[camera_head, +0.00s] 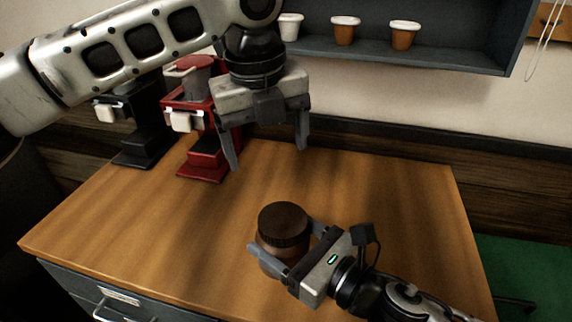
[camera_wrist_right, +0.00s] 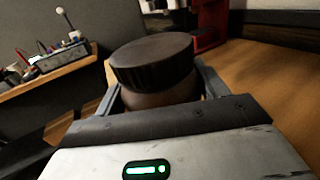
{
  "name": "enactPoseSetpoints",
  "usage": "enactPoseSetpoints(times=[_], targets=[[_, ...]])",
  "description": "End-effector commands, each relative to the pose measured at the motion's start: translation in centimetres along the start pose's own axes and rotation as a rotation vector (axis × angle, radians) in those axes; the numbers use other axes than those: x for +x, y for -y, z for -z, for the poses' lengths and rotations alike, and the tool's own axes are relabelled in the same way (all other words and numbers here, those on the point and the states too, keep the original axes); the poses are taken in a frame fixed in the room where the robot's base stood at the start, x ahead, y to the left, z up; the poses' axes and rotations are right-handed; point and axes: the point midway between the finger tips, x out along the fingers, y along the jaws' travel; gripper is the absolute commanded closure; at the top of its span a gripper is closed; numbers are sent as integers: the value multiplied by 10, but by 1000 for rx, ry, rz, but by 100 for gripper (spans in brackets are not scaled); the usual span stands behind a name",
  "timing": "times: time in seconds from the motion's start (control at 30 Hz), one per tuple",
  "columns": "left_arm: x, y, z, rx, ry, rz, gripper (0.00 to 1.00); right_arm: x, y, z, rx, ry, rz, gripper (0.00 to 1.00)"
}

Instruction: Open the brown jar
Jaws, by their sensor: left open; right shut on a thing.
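The brown jar (camera_head: 270,262) stands upright on the wooden table near its front, with a dark brown ridged lid (camera_head: 284,223) on top. My right gripper (camera_head: 287,249) is shut on the jar's body from the right, one finger on each side, below the lid. In the right wrist view the lid (camera_wrist_right: 152,62) sits on the jar (camera_wrist_right: 160,98), between the fingers. My left gripper (camera_head: 267,158) is open and empty, fingers pointing down, above the table behind the jar and apart from it. The jar's lower side is partly hidden by the right gripper.
A red coffee machine (camera_head: 205,158) and a black one (camera_head: 140,140) stand at the table's back left. A wall shelf (camera_head: 450,58) with several small cups hangs behind. The table (camera_head: 390,190) is clear right of the jar. A drawer handle (camera_head: 115,314) shows at the front left.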

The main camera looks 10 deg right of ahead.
Motion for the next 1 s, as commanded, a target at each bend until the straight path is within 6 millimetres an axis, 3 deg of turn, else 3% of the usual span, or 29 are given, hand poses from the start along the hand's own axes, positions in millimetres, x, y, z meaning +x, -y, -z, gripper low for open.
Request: enactPoseSetpoints(times=[0.1,0.27,0.37,0.8,1.0], targets=[[0,5,35,131,-56,-55,16,0,0,-2,-1,4,-1,92],[0,5,57,218,-94,-92,16,0,0,-2,-1,4,-1,92],[6,4,61,231,-102,-99,16,0,0,-2,-1,4,-1,92],[67,-2,66,227,-100,-99,16,0,0,-2,-1,4,-1,92],[78,-4,66,226,-100,-97,16,0,0,-2,-1,4,-1,92]])
